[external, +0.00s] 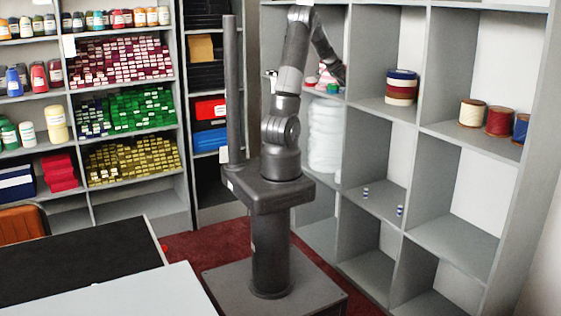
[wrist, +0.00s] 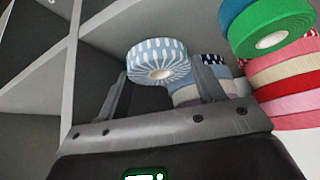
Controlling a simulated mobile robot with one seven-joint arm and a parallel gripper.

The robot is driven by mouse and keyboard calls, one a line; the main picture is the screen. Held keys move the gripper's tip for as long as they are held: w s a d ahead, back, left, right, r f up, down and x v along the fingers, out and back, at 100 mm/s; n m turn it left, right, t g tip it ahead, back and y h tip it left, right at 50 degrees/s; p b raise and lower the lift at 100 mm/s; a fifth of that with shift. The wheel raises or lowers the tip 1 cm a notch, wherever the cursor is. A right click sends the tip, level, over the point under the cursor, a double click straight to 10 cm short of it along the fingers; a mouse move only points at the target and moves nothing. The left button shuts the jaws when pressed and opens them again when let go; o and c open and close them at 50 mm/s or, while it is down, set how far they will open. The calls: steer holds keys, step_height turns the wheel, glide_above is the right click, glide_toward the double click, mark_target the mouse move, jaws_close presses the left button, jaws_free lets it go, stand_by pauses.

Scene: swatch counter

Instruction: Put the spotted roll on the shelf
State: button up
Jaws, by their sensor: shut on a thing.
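The spotted roll (wrist: 157,55), light blue with white spots and a pale core, is between the two fingers of my gripper (wrist: 160,72) in the wrist view. My gripper is shut on it. In the external view my arm reaches into an upper compartment of the grey shelf (external: 437,132) on the right. There my gripper (external: 335,74) is small and partly hidden, and I cannot make out the held roll. Whether the roll touches a shelf board cannot be told.
Close to the gripper are stacked pink and red rolls (wrist: 285,85), a green roll (wrist: 268,32) and muted rolls partly behind one finger. Other compartments hold striped rolls (external: 401,88), spools (external: 472,113) and a white stack (external: 325,135). A lower right compartment (external: 455,240) is bare.

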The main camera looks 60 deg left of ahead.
steer(key=shift+f, duration=0.85)
steer(key=shift+w+f, duration=0.2)
steer(key=shift+f, duration=0.15)
steer(key=o, duration=1)
steer(key=shift+c, duration=0.2)
steer(key=v, duration=1.2)
steer(key=shift+r, duration=0.2)
